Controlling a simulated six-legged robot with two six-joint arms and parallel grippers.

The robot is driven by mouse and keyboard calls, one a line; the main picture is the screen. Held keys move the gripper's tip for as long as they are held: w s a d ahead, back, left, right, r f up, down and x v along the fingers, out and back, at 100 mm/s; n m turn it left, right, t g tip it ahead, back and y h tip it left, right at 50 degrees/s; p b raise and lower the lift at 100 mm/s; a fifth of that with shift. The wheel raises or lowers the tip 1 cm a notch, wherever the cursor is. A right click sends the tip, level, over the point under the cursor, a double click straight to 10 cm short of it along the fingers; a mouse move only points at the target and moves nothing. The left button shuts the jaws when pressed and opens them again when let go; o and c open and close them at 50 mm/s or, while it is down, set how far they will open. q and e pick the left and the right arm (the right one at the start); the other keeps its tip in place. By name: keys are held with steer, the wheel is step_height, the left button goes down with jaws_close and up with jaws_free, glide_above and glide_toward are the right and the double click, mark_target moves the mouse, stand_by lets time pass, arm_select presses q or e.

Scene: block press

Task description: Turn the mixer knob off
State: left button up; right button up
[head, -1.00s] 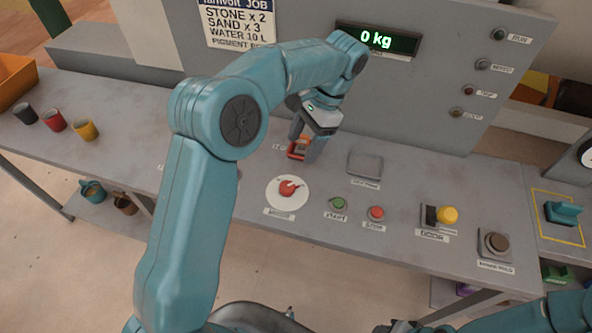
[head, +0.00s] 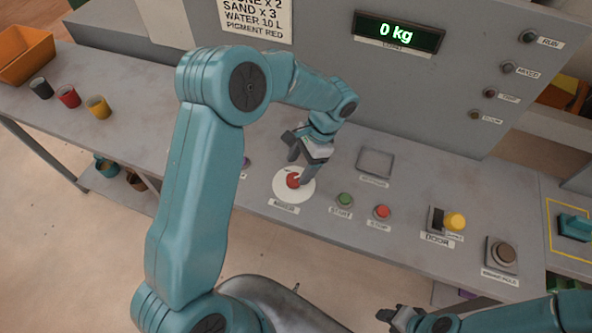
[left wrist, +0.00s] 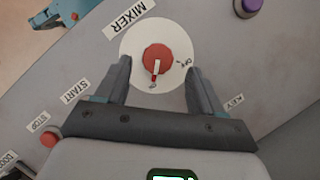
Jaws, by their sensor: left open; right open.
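The red mixer knob (head: 293,181) sits on a round white dial (head: 281,192) on the grey bench. In the left wrist view the knob (left wrist: 158,57) has a white pointer aimed toward the bottom of the picture, away from the OFF mark (left wrist: 184,63) at the dial's right. My left gripper (head: 298,166) is open over the dial. In the left wrist view its fingers (left wrist: 159,80) stand on either side of the knob with gaps; I cannot tell their height above the dial. My right gripper (head: 384,315) is open at the bottom of the head view, away from the knob.
Green start button (head: 345,200) and red stop button (head: 382,212) lie right of the dial, then the yellow door switch (head: 454,221). A purple button (left wrist: 249,5) shows in the left wrist view. The display panel (head: 398,31) stands behind.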

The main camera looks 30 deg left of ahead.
mark_target(294, 178)
arm_select(q)
steer(key=shift+x, duration=1.2)
steer(key=shift+s+f, duration=0.25)
steer(key=shift+f, duration=0.1)
steer(key=shift+a+f, duration=0.15)
steer(key=shift+f, duration=0.2)
steer(key=shift+r, duration=0.1)
steer(key=c, duration=1)
steer(key=shift+c, duration=0.2)
